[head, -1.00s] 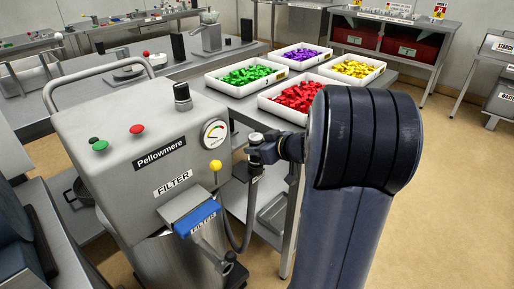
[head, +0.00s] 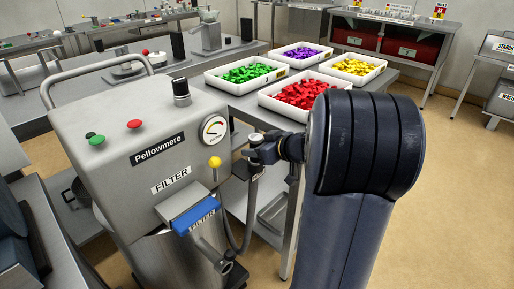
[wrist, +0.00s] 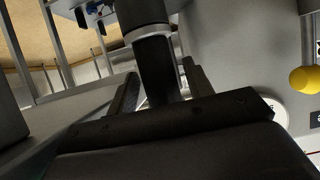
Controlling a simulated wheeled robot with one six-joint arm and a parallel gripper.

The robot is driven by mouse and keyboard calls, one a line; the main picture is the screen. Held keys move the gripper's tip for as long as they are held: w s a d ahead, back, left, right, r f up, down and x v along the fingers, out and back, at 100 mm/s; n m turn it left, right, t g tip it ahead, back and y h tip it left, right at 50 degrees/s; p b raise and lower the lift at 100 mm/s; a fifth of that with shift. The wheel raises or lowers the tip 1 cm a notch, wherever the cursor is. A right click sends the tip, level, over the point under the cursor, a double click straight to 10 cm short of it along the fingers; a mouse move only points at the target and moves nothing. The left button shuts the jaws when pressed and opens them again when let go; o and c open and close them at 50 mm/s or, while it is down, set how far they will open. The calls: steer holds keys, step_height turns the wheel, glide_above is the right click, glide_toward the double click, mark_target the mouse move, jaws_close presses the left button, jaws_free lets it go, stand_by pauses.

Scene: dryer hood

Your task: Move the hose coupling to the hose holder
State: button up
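The hose coupling (head: 255,139) is a small dark upright fitting with lighter metal parts, to the right of the gauge on the grey Pellowmere machine (head: 110,125). A grey hose (head: 247,215) hangs below it and curves toward the machine's base. My gripper (head: 258,152) is at the coupling, coming from the right. In the wrist view a dark cylinder with a pale ring (wrist: 148,35) stands between the two fingers (wrist: 158,85), which look closed around it; finger contact is partly hidden. I cannot make out the hose holder for certain.
A table just behind bears trays of red (head: 303,94), green (head: 249,73), yellow and purple pieces. Its edge and legs are close to my gripper. A yellow knob (head: 215,162) and blue filter handle (head: 197,215) stick out from the machine. The floor at right is clear.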

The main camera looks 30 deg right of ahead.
steer(key=shift+o, duration=0.7)
steer(key=v, duration=1.1)
steer(key=shift+w+f, duration=0.1)
steer(key=x, duration=1)
steer(key=shift+w+a, duration=0.2)
steer(key=shift+w, duration=0.2)
steer(key=shift+s+d+p, duration=0.1)
steer(key=shift+p, duration=0.35)
